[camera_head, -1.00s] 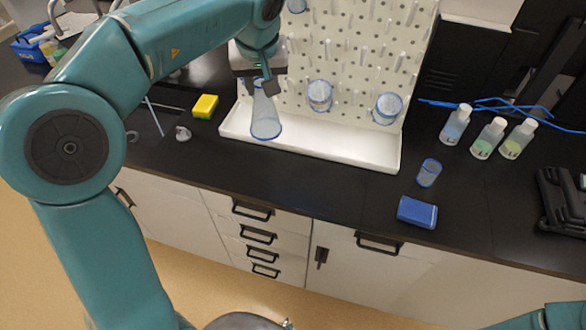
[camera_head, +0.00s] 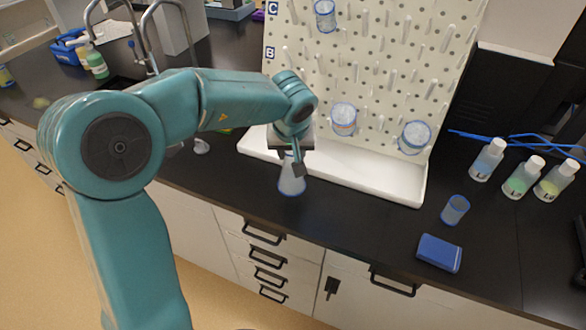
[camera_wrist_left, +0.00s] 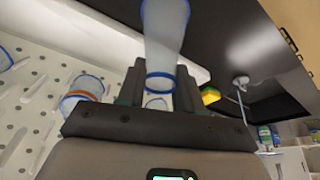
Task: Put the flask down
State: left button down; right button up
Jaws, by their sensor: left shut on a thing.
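The flask (camera_head: 291,182) is clear with a blue rim at its wide base. My left gripper (camera_head: 297,164) is shut on its upper part, and the flask hangs base-down just in front of the white drying rack's tray (camera_head: 385,185), over the black counter (camera_head: 225,172). I cannot tell whether its base touches the counter. In the left wrist view the flask (camera_wrist_left: 164,40) sits between the two fingers (camera_wrist_left: 158,88). My right gripper is not in view.
Beakers hang on the pegboard (camera_head: 370,85), two of them low down. A small beaker (camera_head: 455,210), a blue box (camera_head: 439,253) and three bottles (camera_head: 523,176) stand to the right. The counter between the flask and the blue box is clear.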

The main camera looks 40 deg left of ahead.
pick_arm(q)
jog(key=shift+s+d+f, duration=0.15)
jog(key=shift+d+f, duration=0.1)
jog(key=shift+f, duration=0.35)
jog(key=x, duration=0.2)
jog(key=b+x, duration=0.1)
jog(key=x, duration=0.1)
jog(key=shift+s+d+f, duration=0.15)
jog(key=shift+s+d, duration=0.05)
jog(key=shift+s, duration=0.1)
jog(key=shift+s+d, duration=0.15)
jog(key=c, duration=0.8)
grip_release()
jog(key=shift+f, duration=0.1)
jog(key=shift+o, duration=0.2)
